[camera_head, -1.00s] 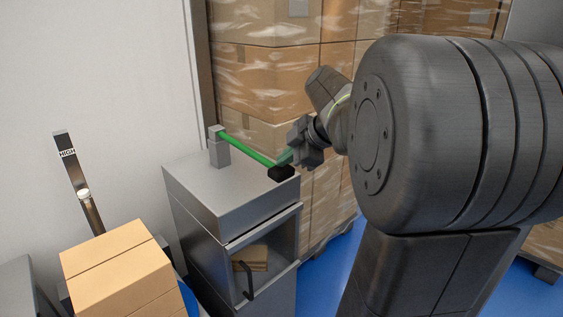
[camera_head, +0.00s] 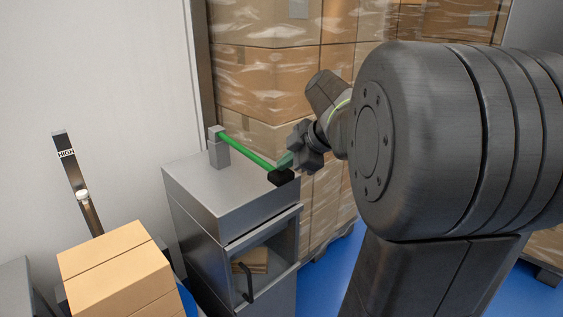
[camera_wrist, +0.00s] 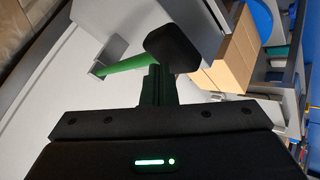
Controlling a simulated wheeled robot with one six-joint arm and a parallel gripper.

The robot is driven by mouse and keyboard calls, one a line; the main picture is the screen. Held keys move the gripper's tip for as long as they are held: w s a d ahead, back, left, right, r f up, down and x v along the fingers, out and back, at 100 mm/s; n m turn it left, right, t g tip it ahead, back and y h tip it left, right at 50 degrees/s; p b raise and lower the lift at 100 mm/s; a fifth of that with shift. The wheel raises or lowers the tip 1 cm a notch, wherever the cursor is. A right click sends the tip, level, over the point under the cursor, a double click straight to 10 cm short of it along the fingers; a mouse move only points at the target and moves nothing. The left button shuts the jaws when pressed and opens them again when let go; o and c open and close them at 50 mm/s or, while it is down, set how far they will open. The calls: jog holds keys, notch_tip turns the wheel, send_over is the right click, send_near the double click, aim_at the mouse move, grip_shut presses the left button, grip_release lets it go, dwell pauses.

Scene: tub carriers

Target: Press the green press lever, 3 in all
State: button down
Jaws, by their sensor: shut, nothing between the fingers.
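The green press lever (camera_head: 245,151) runs from a grey post (camera_head: 217,147) on top of the grey metal cabinet (camera_head: 225,193) to a black end knob (camera_head: 281,177). The lever slopes down towards the knob, which sits near the cabinet's right edge. My gripper (camera_head: 287,162) is shut and empty, with its fingertips right at the knob end of the lever. In the wrist view the closed fingers (camera_wrist: 157,82) reach up to the black knob (camera_wrist: 175,48), with the green lever (camera_wrist: 125,65) to its left. I cannot tell whether they touch.
The cabinet has a glazed front door with a black handle (camera_head: 246,283). A cardboard box (camera_head: 118,272) stands at the lower left beside an upright gauge marked HIGH (camera_head: 77,180). Wrapped cartons (camera_head: 262,85) are stacked behind. Blue floor (camera_head: 338,262) shows right of the cabinet.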

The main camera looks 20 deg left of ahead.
jog(key=shift+f+b, duration=0.75)
jog(key=shift+f, duration=0.05)
dwell(0.5)
jog(key=shift+r, duration=0.15)
dwell(0.5)
jog(key=shift+r+p, duration=1.55)
jog(key=shift+r, duration=1.3)
notch_tip(320, 180, up, 5)
jog(key=p, duration=0.2)
jog(key=shift+p, duration=0.4)
jog(key=shift+f+b, duration=1.65)
jog(key=shift+f, duration=1.3)
